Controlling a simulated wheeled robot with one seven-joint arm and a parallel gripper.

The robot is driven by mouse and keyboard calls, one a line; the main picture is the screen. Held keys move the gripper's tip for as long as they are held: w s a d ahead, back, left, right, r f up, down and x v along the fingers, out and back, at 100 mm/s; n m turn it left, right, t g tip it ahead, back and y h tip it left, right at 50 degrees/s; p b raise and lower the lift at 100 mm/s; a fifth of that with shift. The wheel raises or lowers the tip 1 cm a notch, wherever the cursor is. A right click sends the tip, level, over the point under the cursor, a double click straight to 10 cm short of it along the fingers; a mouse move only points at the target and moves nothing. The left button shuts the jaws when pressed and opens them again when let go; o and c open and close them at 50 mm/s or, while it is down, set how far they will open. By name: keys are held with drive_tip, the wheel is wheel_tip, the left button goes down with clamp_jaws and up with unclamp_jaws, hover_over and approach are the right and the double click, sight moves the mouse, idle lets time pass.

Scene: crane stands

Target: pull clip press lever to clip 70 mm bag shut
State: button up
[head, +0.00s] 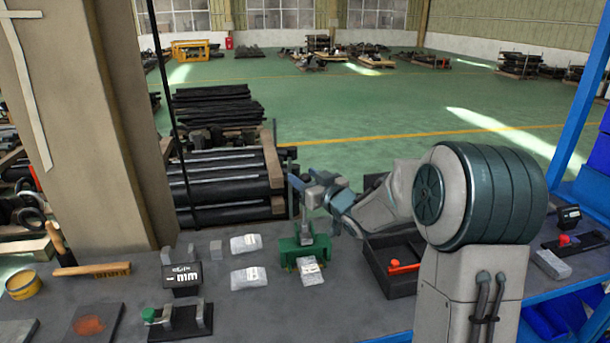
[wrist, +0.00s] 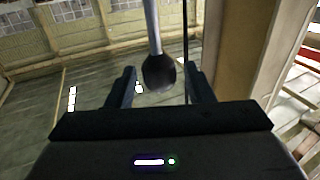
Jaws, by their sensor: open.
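The green clip press (head: 303,249) stands on the grey bench, below my gripper (head: 306,200). A white bag (head: 310,271) lies at the front of the press, partly over its green body. In the wrist view, the press lever (wrist: 154,35) is a light rod ending in a dark round knob (wrist: 159,73). My gripper, also in the wrist view (wrist: 160,78), is open, with one finger on each side of the knob. Gaps show on both sides of it, so the fingers do not appear to grip it. The press body is outside the wrist view.
Two white bags (head: 246,244) (head: 249,277) lie left of the press. A small display (head: 182,278) and a green-knobbed fixture (head: 178,320) stand further left. A black tray (head: 388,284) with a red-handled item is close on the right. A wide pillar (head: 100,130) rises behind the left bench.

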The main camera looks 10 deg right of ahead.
drive_tip(key=shift+w+a, duration=0.1)
drive_tip(key=shift+w, duration=0.1)
clamp_jaws()
